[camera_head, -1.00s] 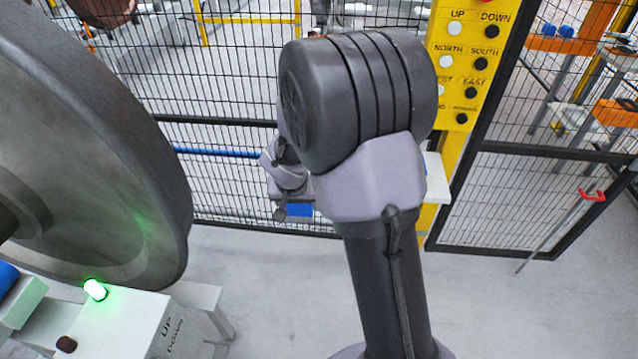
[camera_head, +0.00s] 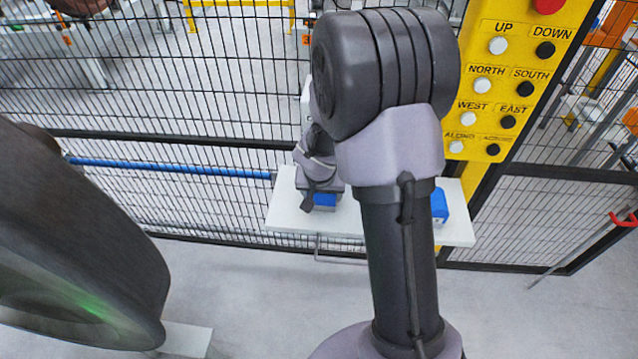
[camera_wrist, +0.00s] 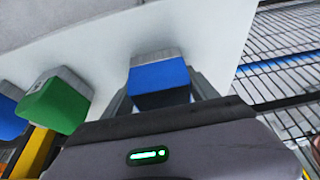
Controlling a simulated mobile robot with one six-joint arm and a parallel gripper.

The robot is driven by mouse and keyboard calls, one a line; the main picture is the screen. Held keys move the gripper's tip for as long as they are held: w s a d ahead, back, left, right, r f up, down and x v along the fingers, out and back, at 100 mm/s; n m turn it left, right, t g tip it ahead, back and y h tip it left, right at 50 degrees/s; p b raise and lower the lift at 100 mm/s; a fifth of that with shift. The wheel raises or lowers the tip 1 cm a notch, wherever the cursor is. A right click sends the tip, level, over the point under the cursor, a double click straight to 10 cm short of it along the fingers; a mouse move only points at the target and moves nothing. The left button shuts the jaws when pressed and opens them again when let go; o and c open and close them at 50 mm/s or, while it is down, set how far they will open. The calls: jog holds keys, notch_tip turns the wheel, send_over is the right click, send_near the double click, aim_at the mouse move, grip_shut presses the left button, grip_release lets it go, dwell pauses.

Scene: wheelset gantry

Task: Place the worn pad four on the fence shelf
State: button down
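A blue pad with a grey layer (camera_wrist: 160,80) sits between the fingers of my gripper (camera_wrist: 162,98) in the wrist view. My gripper appears shut on it. In the head view the held blue pad (camera_head: 325,200) shows under my gripper (camera_head: 320,186), over the left part of the white fence shelf (camera_head: 290,215). I cannot tell whether the pad touches the shelf. No number on it is readable. The shelf is also in the wrist view (camera_wrist: 95,45).
A green pad (camera_wrist: 57,100) and another blue pad (camera_wrist: 10,112) stand on the shelf in the wrist view. A blue pad (camera_head: 438,206) shows right of my arm. Mesh fence (camera_head: 220,200) backs the shelf. A yellow button panel (camera_head: 510,90) and a large wheel (camera_head: 70,250) flank it.

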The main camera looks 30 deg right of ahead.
jog(key=shift+s+a+r, duration=0.4)
jog(key=shift+s+a, duration=0.15)
jog(key=shift+s, duration=0.05)
jog(key=shift+w+d+f, duration=0.1)
jog(key=shift+d+f, duration=0.05)
jog(key=shift+f, duration=0.35)
jog(key=shift+c, duration=1.2)
grip_release()
jog(key=shift+r, duration=0.1)
jog(key=s+a+r+p, duration=0.2)
jog(key=s+r, duration=0.1)
jog(key=r, duration=0.4)
jog(key=s+a+r+t+p, duration=0.1)
jog(key=s+a+r+p, duration=0.2)
jog(key=r, duration=0.4)
jog(key=s+a+r+p, duration=0.15)
jog(key=s+r, duration=0.25)
jog(key=r, duration=0.4)
jog(key=s+a+r+n+t+y, duration=0.1)
jog(key=s+a+r+y, duration=0.3)
jog(key=s+a, duration=0.7)
notch_tip(320, 180, up, 2)
jog(key=shift+s+a+r+n+b, duration=0.25)
jog(key=shift+s+n+b, duration=0.35)
jog(key=shift+s, duration=0.5)
